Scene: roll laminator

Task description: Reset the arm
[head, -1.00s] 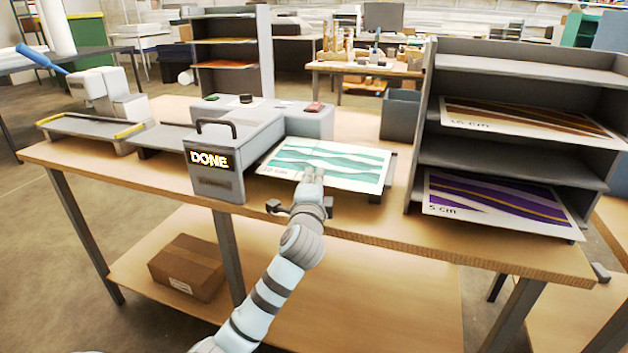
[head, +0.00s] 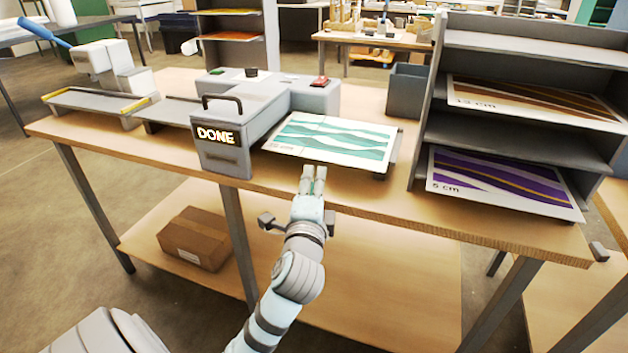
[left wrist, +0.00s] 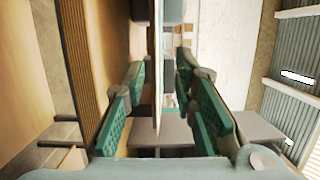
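My left gripper (head: 314,172) is just in front of the laminator's output side, by the near table edge. Its fingertips are apart from the teal-and-white striped print (head: 335,138), which lies on the laminator's output tray (head: 378,172). In the left wrist view the gripper's green-padded fingers (left wrist: 163,105) stand apart with a gap between them. The grey laminator (head: 240,120) has a display (head: 216,136) reading DONE. My right gripper is not in view.
A grey shelf rack (head: 520,135) at the right holds a brown print (head: 535,100) and a purple print (head: 500,183). A grey bin (head: 406,90) stands behind the tray. A trimmer with a blue handle (head: 38,28) is at the left. A cardboard box (head: 195,238) sits on the lower shelf.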

